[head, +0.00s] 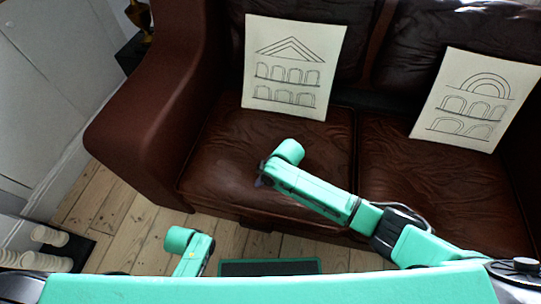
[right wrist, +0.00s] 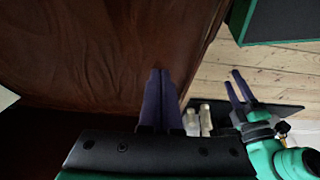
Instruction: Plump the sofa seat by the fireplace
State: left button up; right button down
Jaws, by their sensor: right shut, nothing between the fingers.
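The brown leather sofa has a left seat cushion (head: 225,150) and a right seat cushion (head: 430,195). Both look creased. My right gripper (head: 260,182) is over the front half of the left seat, its fingers mostly hidden under the arm. In the right wrist view its fingers (right wrist: 158,72) are together and empty, pointing at the leather (right wrist: 100,50). I cannot tell whether the tips touch it. My left gripper (right wrist: 236,78) shows in the right wrist view over the floor, fingers apart and empty. In the head view only its arm shows, before the sofa.
The sofa arm (head: 155,115) rises left of the seat. White candles (head: 50,237) stand on a black slab at lower left. Bare floorboards (head: 130,215) lie before the sofa.

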aim_at(261, 189)
jog(key=shift+f, duration=0.1)
dwell(0.3)
jog(key=shift+f+b, duration=1.2)
jog(key=shift+f, duration=0.25)
notch_tip(261, 189, up, 4)
jog(key=p, duration=0.3)
jog(key=shift+f+p, duration=0.25)
jog(key=shift+p, duration=0.1)
jog(key=shift+d+f, duration=0.1)
jog(key=shift+f, duration=0.05)
